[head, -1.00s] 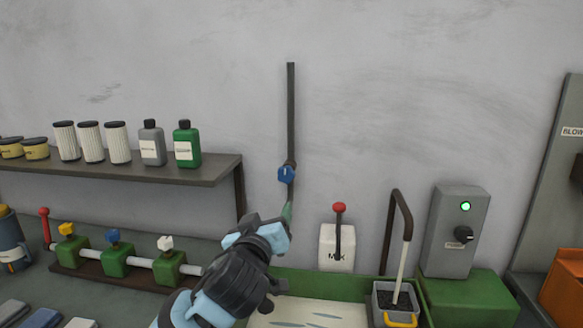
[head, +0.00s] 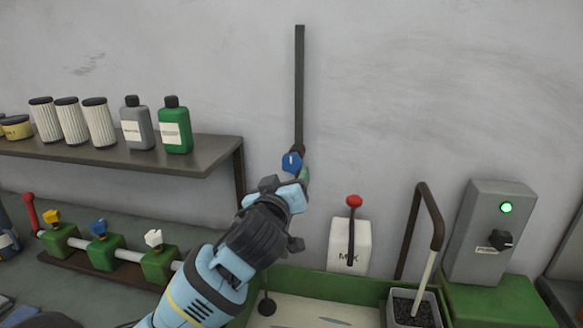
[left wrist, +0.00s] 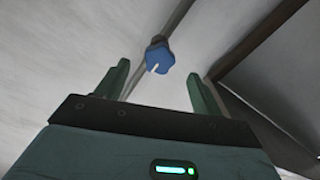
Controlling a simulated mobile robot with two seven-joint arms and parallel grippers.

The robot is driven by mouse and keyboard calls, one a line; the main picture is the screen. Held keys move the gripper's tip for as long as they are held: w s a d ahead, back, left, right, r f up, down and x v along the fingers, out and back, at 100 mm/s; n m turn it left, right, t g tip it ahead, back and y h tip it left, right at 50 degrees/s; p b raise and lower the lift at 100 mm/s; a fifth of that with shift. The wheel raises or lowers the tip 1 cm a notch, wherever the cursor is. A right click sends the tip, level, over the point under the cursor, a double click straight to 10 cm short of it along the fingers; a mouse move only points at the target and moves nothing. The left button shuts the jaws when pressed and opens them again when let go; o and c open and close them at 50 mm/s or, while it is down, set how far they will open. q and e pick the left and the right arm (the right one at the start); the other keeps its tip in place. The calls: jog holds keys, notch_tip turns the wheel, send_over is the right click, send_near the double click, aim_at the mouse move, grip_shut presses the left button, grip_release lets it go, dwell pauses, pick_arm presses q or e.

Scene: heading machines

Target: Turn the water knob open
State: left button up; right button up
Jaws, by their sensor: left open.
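The blue water knob (head: 291,162) sits on a dark vertical pipe (head: 299,90) against the grey wall. A pale pointer mark shows on its face. My left gripper (head: 303,172) is just below and in front of the knob in the head view. In the left wrist view the knob (left wrist: 159,57) lies ahead of and between the two green fingertips of the open left gripper (left wrist: 157,75), with nothing between them. The knob looks beyond the tips; I cannot tell how close. My right gripper is not in view.
A shelf (head: 130,158) with bottles and filters ends left of the pipe. The wall around the pipe is clear.

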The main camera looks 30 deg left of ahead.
aim_at(292, 167)
pick_arm(q)
jog(key=shift+x, duration=3.2)
jog(key=c, duration=1)
